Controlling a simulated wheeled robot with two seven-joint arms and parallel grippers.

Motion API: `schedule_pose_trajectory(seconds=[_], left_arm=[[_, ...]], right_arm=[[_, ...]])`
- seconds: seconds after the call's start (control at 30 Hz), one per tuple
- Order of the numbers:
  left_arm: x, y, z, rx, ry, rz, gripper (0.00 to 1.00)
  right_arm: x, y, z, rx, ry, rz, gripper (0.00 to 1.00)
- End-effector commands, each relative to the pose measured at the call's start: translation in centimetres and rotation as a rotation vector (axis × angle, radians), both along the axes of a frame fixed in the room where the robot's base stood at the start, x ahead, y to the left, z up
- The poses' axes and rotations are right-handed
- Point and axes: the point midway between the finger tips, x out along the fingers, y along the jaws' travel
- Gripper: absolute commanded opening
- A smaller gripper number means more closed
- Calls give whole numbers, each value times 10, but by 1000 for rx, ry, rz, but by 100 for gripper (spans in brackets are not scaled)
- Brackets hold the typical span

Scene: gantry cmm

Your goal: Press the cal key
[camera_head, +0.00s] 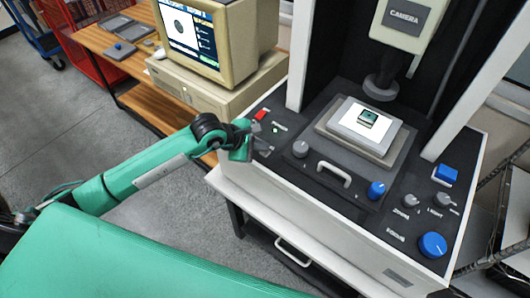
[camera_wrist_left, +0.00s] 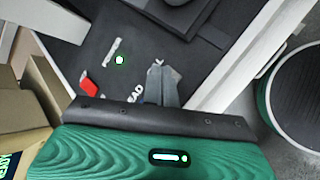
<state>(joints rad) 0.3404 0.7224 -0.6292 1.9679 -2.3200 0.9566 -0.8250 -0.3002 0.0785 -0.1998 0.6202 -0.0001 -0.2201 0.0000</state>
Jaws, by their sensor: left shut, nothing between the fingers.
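I cannot make out a key marked CAL in either view. My left gripper (camera_head: 262,150) is over the left end of the machine's dark control panel (camera_head: 300,174), close to the red power switch (camera_head: 261,114). In the left wrist view its fingers (camera_wrist_left: 164,75) are shut and empty, low over the panel. Part of a white label (camera_wrist_left: 137,94) ending in "EAD" shows beside the fingers. The panel under the fingers and the gripper body is hidden. I cannot tell whether the fingertips touch it. My right gripper is not in view.
A green lamp (camera_head: 276,130) is by the switch. A stage (camera_head: 348,139) with a small part sits under the camera head (camera_head: 405,20). A computer (camera_head: 215,80) stands left.

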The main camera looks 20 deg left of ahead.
Motion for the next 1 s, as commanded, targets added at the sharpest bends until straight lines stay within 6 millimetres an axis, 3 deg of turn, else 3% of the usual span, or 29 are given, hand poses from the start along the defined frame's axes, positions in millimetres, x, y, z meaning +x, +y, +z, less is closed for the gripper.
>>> schedule_pose_trajectory(seconds=[1.0], left_arm=[[0, 0, -6, 0, 0, 0, 0]], right_arm=[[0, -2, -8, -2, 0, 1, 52]])
